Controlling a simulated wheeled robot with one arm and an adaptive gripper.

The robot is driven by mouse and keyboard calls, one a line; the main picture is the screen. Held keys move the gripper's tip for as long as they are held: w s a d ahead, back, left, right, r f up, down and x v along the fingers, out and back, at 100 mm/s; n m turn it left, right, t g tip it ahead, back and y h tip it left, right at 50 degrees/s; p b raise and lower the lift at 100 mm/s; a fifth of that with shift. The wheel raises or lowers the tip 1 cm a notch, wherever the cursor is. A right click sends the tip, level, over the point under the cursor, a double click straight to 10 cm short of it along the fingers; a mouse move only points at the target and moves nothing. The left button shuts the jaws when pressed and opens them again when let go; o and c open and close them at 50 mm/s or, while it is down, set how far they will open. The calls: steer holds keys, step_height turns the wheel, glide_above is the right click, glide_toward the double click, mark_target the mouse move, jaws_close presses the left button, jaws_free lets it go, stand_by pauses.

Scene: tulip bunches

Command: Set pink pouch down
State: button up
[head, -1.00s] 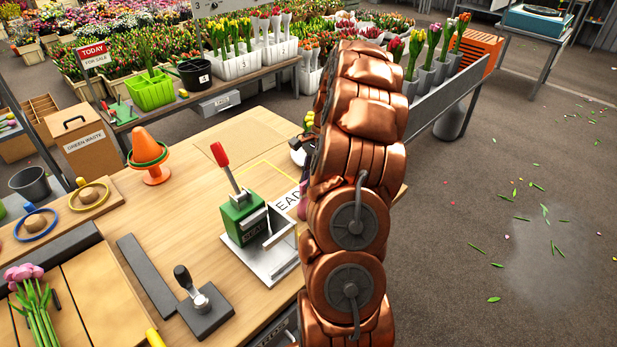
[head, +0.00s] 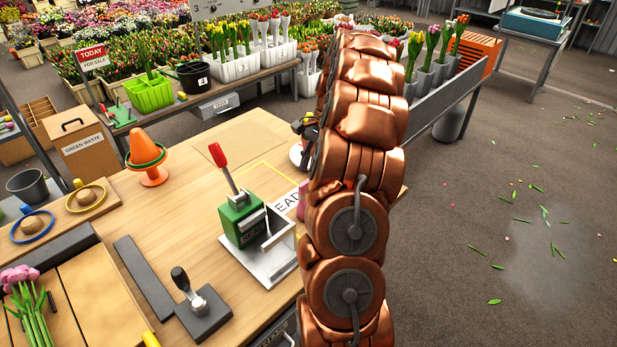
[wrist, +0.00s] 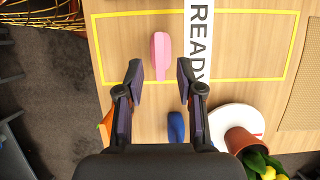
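The pink pouch (wrist: 160,55) rests on the wooden table inside the yellow outline, left of the white READY strip (wrist: 198,45). In the wrist view my gripper (wrist: 161,82) is open and empty; the pouch shows just beyond its fingertips, apart from them. In the head view a sliver of the pink pouch (head: 302,203) shows beside my arm, which hides the rest. My gripper is mostly hidden there, with dark parts (head: 309,128) showing past the arm's left edge.
A blue pouch (wrist: 176,127) lies below the outline in the wrist view. A tipped terracotta pot (wrist: 240,140) with a yellow bloom is over a white round plate (wrist: 222,118). A green sealer (head: 243,222) with a red lever stands left of my arm.

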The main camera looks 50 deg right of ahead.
steer(key=v, duration=0.8)
steer(key=shift+b, duration=0.3)
steer(key=shift+r, duration=0.1)
steer(key=s+a+r+n+g+h, duration=0.15)
steer(key=a+n, duration=0.35)
steer(key=a, duration=0.9)
steer(key=s+a+r+n, duration=0.25)
steer(key=a+n, duration=0.25)
steer(key=a, duration=0.8)
steer(key=s+a+f+n+h, duration=0.1)
steer(key=s+a+f+n, duration=0.1)
steer(key=s, duration=0.4)
steer(key=s+a+f+n+h, duration=0.1)
steer(key=s+a+f+n, duration=0.2)
steer(key=s+a, duration=0.2)
steer(key=s+a+f+n+h, duration=0.1)
steer(key=s+a+f+n, duration=0.2)
steer(key=s, duration=0.6)
steer(key=shift+a, duration=0.3)
